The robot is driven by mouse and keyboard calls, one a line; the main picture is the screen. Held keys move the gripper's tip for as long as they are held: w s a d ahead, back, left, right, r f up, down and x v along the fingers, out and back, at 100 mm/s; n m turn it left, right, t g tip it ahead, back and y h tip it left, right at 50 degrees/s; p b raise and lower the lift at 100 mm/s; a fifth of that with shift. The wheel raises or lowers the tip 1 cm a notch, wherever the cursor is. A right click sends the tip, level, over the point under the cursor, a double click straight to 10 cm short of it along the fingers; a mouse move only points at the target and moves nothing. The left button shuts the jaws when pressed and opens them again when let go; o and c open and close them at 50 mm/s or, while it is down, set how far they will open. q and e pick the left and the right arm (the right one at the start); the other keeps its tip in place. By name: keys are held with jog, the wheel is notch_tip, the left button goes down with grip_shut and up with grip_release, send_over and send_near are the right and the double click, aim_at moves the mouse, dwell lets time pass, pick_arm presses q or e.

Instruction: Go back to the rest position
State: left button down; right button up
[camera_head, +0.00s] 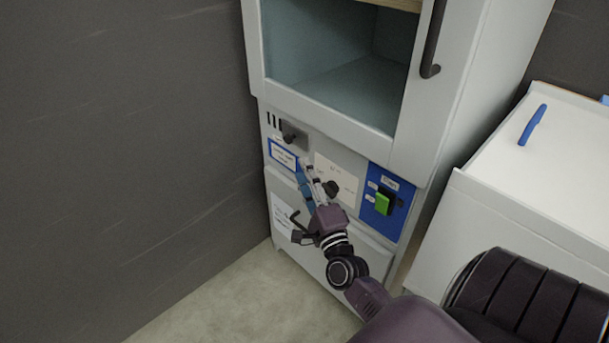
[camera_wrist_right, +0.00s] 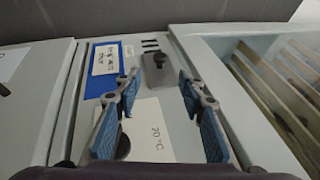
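My right gripper (camera_head: 307,174) is in front of the lower control panel of a tall grey-white cabinet (camera_head: 330,128), with my arm reaching in from the lower right. In the right wrist view the gripper (camera_wrist_right: 159,88) is open, its two blue-padded fingers well apart with nothing held between them. A grey metal plate with a small dark knob (camera_wrist_right: 159,58) shows beyond the fingertips. A round black knob (camera_wrist_right: 124,147) shows beside the left finger, partly hidden by it. I cannot tell whether the gripper touches the panel. My left gripper is not in view.
The panel has a green switch (camera_head: 382,204) on a blue plate and a blue-edged label (camera_head: 283,155). Above it is a glass window with a black handle (camera_head: 432,45). A white chest with a blue handle (camera_head: 532,125) stands right. A dark wall (camera_head: 110,140) closes the left.

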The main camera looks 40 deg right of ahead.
dwell(0.5)
